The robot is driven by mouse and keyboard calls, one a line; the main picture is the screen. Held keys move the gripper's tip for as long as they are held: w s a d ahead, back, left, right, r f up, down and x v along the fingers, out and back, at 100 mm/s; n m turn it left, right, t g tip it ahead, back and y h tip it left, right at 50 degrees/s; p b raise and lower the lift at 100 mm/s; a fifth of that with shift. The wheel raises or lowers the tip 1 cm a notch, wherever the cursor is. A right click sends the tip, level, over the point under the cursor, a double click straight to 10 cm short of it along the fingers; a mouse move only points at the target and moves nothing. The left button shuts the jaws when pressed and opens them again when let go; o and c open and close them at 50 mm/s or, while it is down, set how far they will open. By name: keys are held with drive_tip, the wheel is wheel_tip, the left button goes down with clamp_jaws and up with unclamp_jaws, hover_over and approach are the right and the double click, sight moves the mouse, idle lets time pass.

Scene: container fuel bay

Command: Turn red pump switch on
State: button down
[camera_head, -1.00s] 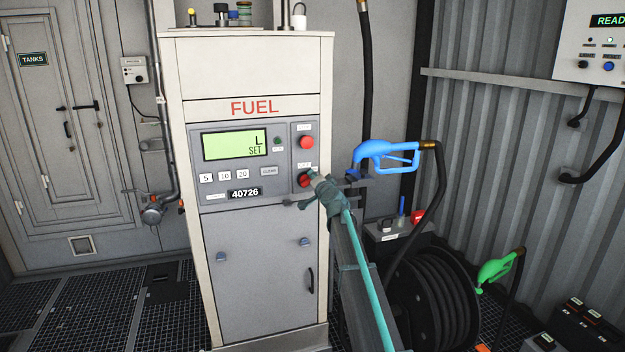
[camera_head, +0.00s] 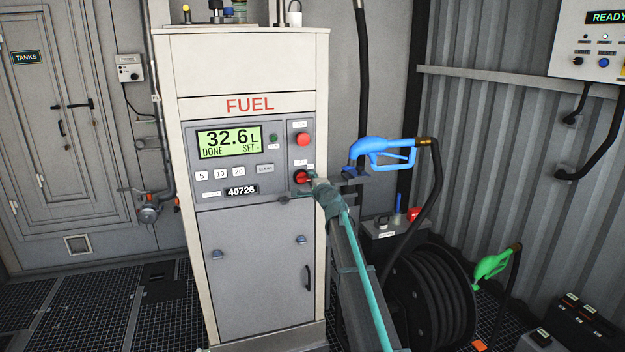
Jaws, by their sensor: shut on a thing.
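The red pump switch (camera_head: 300,176) is a round red knob on the right strip of the fuel dispenser's (camera_head: 255,220) front panel, below a red push button (camera_head: 302,139). My gripper (camera_head: 312,180) reaches it from the lower right and is shut on its handle. The fingers cover the right part of the knob. The handle appears to lie about level. The display (camera_head: 228,141) is lit green and reads 32.6 L, with DONE and SET below.
A blue nozzle (camera_head: 380,152) hangs close to the right of my gripper. A black hose reel (camera_head: 430,295) and a green nozzle (camera_head: 492,263) are lower right. Number buttons (camera_head: 220,173) sit left of the switch. The grated floor at left is mostly clear.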

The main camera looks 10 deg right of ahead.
drive_tip(key=shift+a+f, duration=0.1)
drive_tip(key=shift+a, duration=0.25)
drive_tip(key=c, duration=1.2)
unclamp_jaws()
drive_tip(key=shift+o, duration=0.2)
drive_tip(key=shift+a, duration=0.2)
drive_tip(key=shift+d, duration=0.2)
drive_tip(key=shift+s, duration=0.1)
drive_tip(key=shift+s+d, duration=0.1)
drive_tip(key=shift+s, duration=0.15)
drive_tip(key=s+d, duration=0.1)
drive_tip(key=s, duration=1)
drive_tip(key=shift+d, duration=0.2)
